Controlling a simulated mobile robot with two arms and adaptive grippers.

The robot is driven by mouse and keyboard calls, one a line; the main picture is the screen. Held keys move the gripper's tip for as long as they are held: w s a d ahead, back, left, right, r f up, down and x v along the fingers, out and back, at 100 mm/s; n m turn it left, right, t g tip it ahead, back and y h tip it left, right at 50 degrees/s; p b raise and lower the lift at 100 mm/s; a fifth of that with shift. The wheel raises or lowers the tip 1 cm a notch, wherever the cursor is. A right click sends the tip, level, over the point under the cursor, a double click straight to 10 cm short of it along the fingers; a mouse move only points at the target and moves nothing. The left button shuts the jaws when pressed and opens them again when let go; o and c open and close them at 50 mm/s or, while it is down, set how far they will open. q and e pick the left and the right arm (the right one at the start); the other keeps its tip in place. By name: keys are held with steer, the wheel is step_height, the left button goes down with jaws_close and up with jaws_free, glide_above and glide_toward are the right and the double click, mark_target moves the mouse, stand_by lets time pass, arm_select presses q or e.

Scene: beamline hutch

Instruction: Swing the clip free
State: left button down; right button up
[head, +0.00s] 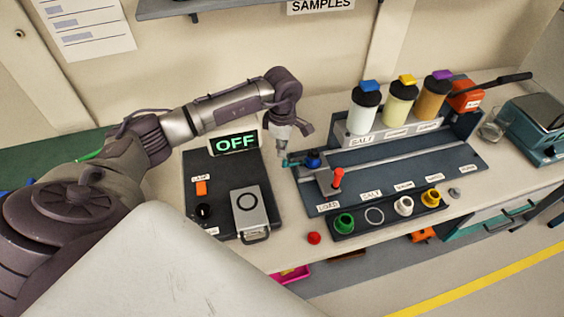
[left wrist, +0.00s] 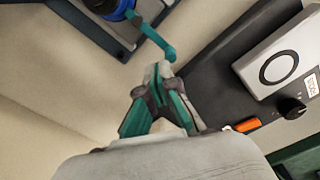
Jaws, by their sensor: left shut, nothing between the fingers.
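The clip is a thin teal lever (head: 293,161) at the left end of the blue-grey sample rail, joined to a blue knob (head: 313,158). In the left wrist view the clip (left wrist: 153,37) runs out from the blue knob (left wrist: 115,8) and ends in a small bent tip. My left gripper (head: 282,153) points down just left of the clip. In the left wrist view its fingertips (left wrist: 158,72) are shut, empty, and right by the clip's bent tip. I cannot tell whether they touch it. My right gripper is not in view.
A dark control box (head: 223,168) with an "OFF" display (head: 236,142) stands left of the rail (head: 385,172). Capped bottles (head: 399,101) stand behind the rail. A row of coloured sockets (head: 374,216) lies in front. A red button (head: 314,238) sits near the bench edge.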

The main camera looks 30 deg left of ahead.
arm_select(q)
steer(key=shift+s, duration=0.1)
steer(key=shift+s+d, duration=0.4)
steer(key=shift+s, duration=0.1)
steer(key=shift+s+d, duration=0.4)
steer(key=shift+d, duration=0.3)
steer(key=shift+s+d, duration=0.25)
steer(key=shift+d, duration=0.25)
stand_by(0.4)
